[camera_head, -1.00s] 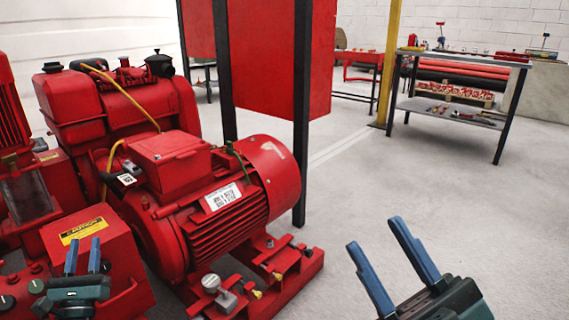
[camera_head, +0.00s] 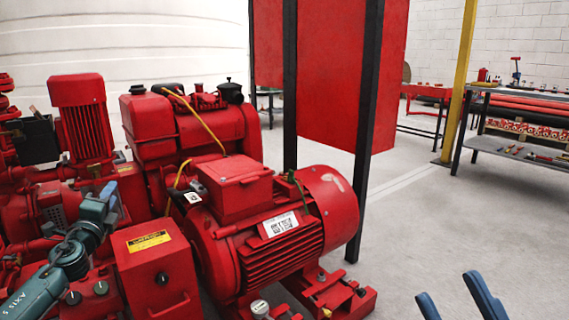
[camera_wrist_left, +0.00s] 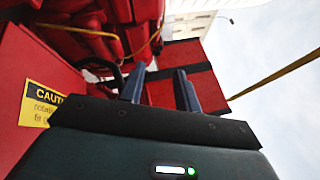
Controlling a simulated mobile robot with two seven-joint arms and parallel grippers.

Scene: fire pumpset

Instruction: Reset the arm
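My left arm comes in at the lower left of the head view. Its left gripper (camera_head: 108,190) is raised beside the red pump machinery, above and left of the control box (camera_head: 155,265). In the left wrist view the two blue fingers of the left gripper (camera_wrist_left: 160,75) stand apart with nothing seen between them. My right gripper (camera_head: 449,284) is at the bottom right of the head view over the floor. Only its two blue fingertips show, spread and empty; the rest is cut off.
A red motor (camera_head: 275,235) on a red base fills the centre. A red engine block (camera_head: 190,125) and an upright motor (camera_head: 85,118) stand behind. A red panel (camera_head: 330,70) on black posts is further back. The floor (camera_head: 430,230) at right is clear.

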